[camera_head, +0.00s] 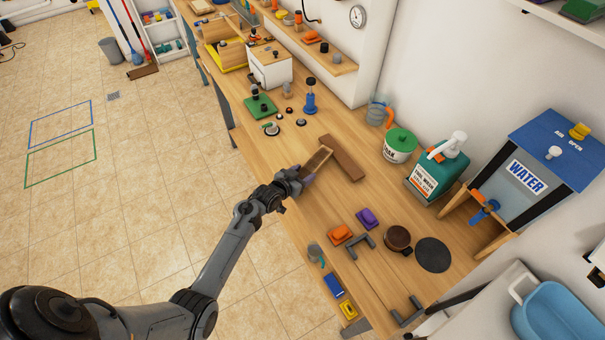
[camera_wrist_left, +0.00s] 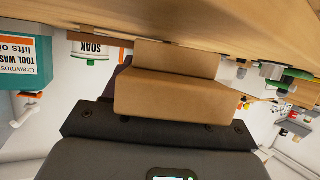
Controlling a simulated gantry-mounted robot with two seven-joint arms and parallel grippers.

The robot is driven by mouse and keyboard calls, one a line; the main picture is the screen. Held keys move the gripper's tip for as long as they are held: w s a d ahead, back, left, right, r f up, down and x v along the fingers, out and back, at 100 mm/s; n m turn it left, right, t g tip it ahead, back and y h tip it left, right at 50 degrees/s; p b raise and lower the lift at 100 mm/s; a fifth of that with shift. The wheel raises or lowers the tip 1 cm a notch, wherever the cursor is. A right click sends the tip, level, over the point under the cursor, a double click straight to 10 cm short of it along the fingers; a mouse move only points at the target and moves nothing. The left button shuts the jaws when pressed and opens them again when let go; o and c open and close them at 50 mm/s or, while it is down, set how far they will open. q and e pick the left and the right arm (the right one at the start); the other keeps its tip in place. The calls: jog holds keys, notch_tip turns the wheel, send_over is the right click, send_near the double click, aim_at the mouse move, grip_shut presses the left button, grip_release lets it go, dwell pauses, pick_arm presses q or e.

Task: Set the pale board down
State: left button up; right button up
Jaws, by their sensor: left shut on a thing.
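The pale board (camera_head: 317,160) is a short light-brown wooden piece at the tip of my left gripper (camera_head: 304,175), over the workbench (camera_head: 270,160). The gripper is shut on its near end. A darker brown board (camera_head: 342,158) lies on the bench just right of the pale board; I cannot tell whether the two touch. In the left wrist view the pale board (camera_wrist_left: 165,97) fills the middle, in front of the dark gripper body, with the bench top (camera_wrist_left: 250,25) close by. Whether it touches the bench is unclear. My right gripper is not in view.
A green-lidded tub (camera_head: 400,146), a tool-wash bottle (camera_head: 437,172) and a water dispenser (camera_head: 530,175) stand along the wall. Orange (camera_head: 341,234) and purple (camera_head: 367,217) blocks lie nearer. A blue plunger-like tool (camera_head: 310,98) and small round parts stand farther back.

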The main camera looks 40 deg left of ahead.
pick_arm(q)
jog(key=shift+f, duration=0.2)
jog(key=o, duration=1.1)
jog(key=shift+r, duration=0.15)
jog(key=shift+s+r+p, duration=0.1)
jog(key=shift+r+p, duration=0.25)
jog(key=shift+r, duration=0.1)
jog(key=v, duration=1.1)
jog(key=s+d+r+g, duration=0.1)
jog(key=s+d+g, duration=0.2)
jog(key=s+d, duration=0.2)
jog(key=s+d+r+m+g, duration=0.1)
jog(key=s+d+g, duration=0.2)
jog(key=s, duration=0.8)
jog(key=s+d+r+m+g, duration=0.1)
jog(key=s+d+g, duration=0.3)
jog(key=s+d, duration=0.3)
jog(key=shift+s+d+r, duration=0.25)
jog(key=shift+s+d, duration=0.05)
jog(key=shift+s, duration=0.45)
